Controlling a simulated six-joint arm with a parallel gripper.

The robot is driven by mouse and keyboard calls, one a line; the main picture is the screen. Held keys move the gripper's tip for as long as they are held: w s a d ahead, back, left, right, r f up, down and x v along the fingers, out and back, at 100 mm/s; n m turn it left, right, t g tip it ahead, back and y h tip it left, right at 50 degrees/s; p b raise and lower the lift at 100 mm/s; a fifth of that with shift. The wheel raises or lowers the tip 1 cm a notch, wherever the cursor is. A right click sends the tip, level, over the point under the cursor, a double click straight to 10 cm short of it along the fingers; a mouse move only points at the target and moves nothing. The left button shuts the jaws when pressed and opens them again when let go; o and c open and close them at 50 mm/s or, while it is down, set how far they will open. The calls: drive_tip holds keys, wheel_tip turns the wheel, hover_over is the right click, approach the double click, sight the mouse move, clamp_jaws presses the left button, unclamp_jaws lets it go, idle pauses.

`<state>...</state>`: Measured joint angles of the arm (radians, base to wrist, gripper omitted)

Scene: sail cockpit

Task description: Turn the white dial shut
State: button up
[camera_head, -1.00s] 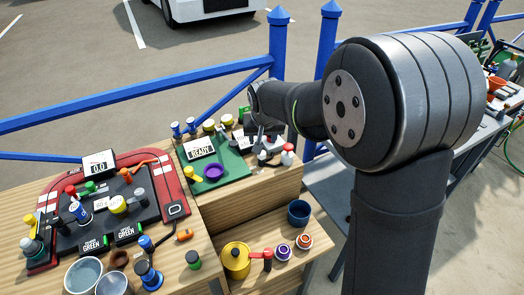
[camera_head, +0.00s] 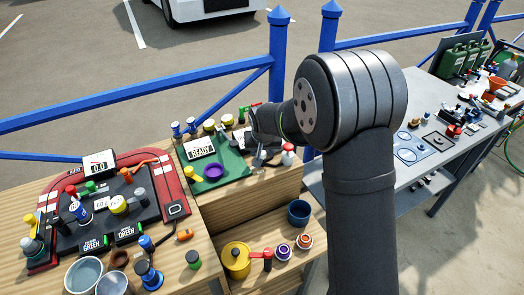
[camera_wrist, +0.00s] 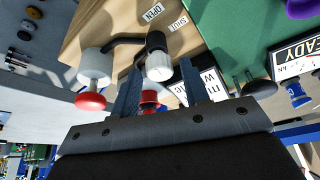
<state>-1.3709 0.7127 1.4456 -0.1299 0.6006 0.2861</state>
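The white dial (camera_wrist: 158,66) has a white round end and a black collar, with a black curved arm on its left in the wrist view. It stands on the wood beside OPEN and SHUT labels (camera_wrist: 165,17). My gripper (camera_wrist: 160,78) is open, with one finger on each side of the dial as seen from the wrist. I cannot tell whether either finger touches it. In the head view my gripper (camera_head: 264,142) is small and partly hidden by my arm at the right of the green mat.
A white cylinder with a red knob (camera_wrist: 91,98) stands close left of the dial. Another red-topped part (camera_wrist: 149,97) shows between the fingers. A READY display (camera_wrist: 296,56) and purple ring (camera_head: 214,170) sit on the green mat (camera_head: 233,163). A dark blue cup (camera_head: 299,213) stands lower down.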

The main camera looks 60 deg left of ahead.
drive_tip(key=c, duration=0.7)
drive_tip(key=shift+c, duration=0.2)
drive_tip(key=shift+m, duration=0.4)
drive_tip(key=m+t, duration=0.1)
drive_tip(key=m, duration=0.1)
drive_tip(key=shift+s+a+m+h, duration=0.1)
drive_tip(key=shift+s+m+h, duration=0.05)
drive_tip(key=shift+m+h, duration=0.25)
drive_tip(key=m+t+h, duration=0.1)
drive_tip(key=m, duration=0.2)
drive_tip(key=shift+a+m, duration=0.1)
drive_tip(key=shift+m, duration=0.2)
drive_tip(key=m+h, duration=0.1)
drive_tip(key=m, duration=0.2)
drive_tip(key=shift+m, duration=0.3)
drive_tip(key=shift+a+m+t+h, duration=0.15)
drive_tip(key=shift+m+h, duration=0.35)
drive_tip(key=shift+m, duration=0.45)
drive_tip(key=shift+m+t+h, duration=0.15)
drive_tip(key=shift+m+h, duration=0.35)
drive_tip(key=shift+m, duration=0.45)
drive_tip(key=shift+s+m, duration=0.1)
drive_tip(key=shift+m, duration=0.2)
